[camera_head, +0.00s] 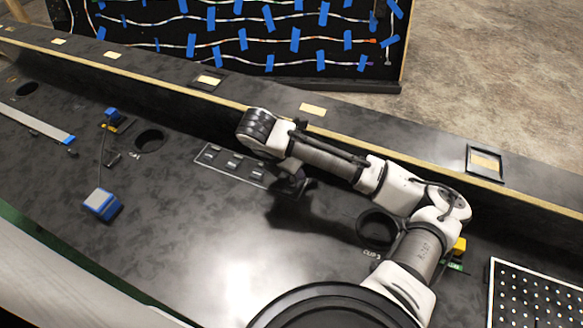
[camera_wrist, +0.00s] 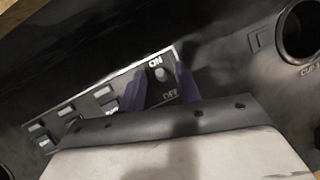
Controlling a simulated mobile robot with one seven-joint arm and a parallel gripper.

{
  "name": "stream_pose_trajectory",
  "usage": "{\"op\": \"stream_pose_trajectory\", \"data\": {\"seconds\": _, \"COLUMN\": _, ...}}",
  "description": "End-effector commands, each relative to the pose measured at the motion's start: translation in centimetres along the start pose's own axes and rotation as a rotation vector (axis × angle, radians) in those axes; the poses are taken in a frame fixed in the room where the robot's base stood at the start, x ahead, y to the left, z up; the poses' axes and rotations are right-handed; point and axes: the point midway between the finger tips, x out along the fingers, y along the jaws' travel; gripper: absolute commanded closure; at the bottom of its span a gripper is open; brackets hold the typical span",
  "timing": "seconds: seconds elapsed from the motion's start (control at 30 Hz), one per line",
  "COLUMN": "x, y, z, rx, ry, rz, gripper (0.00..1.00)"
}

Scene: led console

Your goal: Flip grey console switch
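The switch panel (camera_head: 210,153) is a white-outlined strip with a row of switches on the black console, left of my gripper in the head view. In the wrist view, a small round grey switch (camera_wrist: 161,73) sits at the panel's right end, between the labels ON and OFF; its position is hard to tell. My gripper (camera_head: 292,185) is low over the console at the panel's right end, its fingers mostly hidden by the arm. In the wrist view my gripper (camera_wrist: 163,84) shows two dark purple fingers apart, one on each side of the switch. Contact is unclear.
More panel switches (camera_wrist: 68,111) lie left of the grey switch. A cup hole (camera_head: 374,229) is right of the gripper, and another hole (camera_head: 149,141) is left. A blue-and-white block (camera_head: 101,204) lies at left. A raised ledge (camera_head: 400,160) runs behind; the console's front middle is clear.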

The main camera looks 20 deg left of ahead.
Motion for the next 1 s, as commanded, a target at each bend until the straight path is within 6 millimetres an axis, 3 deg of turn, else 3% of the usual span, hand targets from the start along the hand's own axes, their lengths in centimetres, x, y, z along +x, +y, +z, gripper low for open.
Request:
{"op": "stream_pose_trajectory", "data": {"seconds": 0.37, "x": 0.55, "y": 0.00, "z": -0.01, "rx": 0.000, "ry": -0.001, "rz": 0.000, "gripper": 0.68}}
{"op": "stream_pose_trajectory", "data": {"seconds": 0.6, "x": 0.52, "y": 0.00, "z": -0.01, "rx": 0.000, "ry": -0.001, "rz": 0.000, "gripper": 0.99}}
{"op": "stream_pose_trajectory", "data": {"seconds": 1.0, "x": 0.55, "y": -0.03, "z": -0.27, "rx": 0.006, "ry": -0.040, "rz": 0.008, "gripper": 1.00}}
